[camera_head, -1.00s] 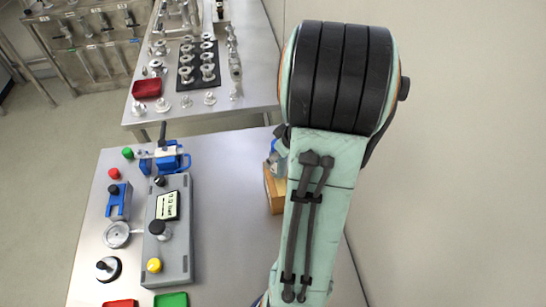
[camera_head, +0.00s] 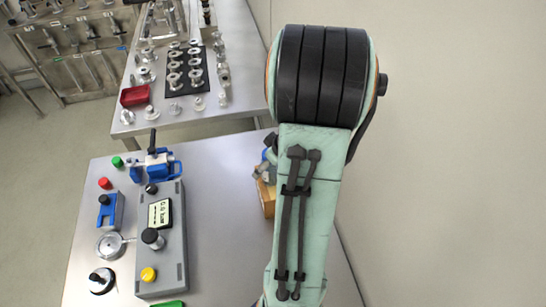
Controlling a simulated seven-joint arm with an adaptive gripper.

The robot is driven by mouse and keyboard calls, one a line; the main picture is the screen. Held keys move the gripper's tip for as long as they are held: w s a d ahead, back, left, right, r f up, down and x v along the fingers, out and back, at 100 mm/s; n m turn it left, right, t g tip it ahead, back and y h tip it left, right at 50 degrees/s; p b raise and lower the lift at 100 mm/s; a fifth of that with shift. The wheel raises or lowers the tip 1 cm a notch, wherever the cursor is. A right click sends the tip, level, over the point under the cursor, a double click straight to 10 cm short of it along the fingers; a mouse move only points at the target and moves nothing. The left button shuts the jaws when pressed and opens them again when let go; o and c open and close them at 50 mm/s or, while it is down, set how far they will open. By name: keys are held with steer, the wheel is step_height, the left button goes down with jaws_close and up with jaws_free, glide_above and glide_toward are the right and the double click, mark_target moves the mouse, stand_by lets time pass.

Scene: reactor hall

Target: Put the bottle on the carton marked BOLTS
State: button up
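A tan box (camera_head: 266,197), perhaps the carton, stands on the steel table, mostly hidden behind my arm. No BOLTS marking shows on its visible part. A small blue and grey shape (camera_head: 269,158) shows just above the box at the arm's left edge. I cannot tell whether it is the bottle, part of my gripper or something else. No bottle can be clearly made out. My arm covers the right part of the table, and my gripper's fingertips cannot be made out.
A grey control box (camera_head: 164,250) with knobs and a small display stands on the table's left half, a blue clamp (camera_head: 155,165) behind it. Bare tabletop lies between control box and arm. A second table behind holds a red tray (camera_head: 135,96) and metal fittings.

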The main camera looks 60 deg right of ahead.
steer(key=d+v, duration=0.1)
steer(key=v, duration=1.1)
steer(key=w+a+n+g+y, duration=0.1)
steer(key=w+a, duration=0.1)
steer(key=a, duration=0.7)
steer(key=w+a+n+g+y, duration=0.1)
steer(key=w+a, duration=0.1)
steer(key=a, duration=0.7)
steer(key=s+a+n+g, duration=0.1)
steer(key=s+a+g, duration=0.1)
steer(key=s+a, duration=0.5)
steer(key=a, duration=0.3)
steer(key=shift+a+g, duration=0.3)
steer(key=shift+g, duration=0.1)
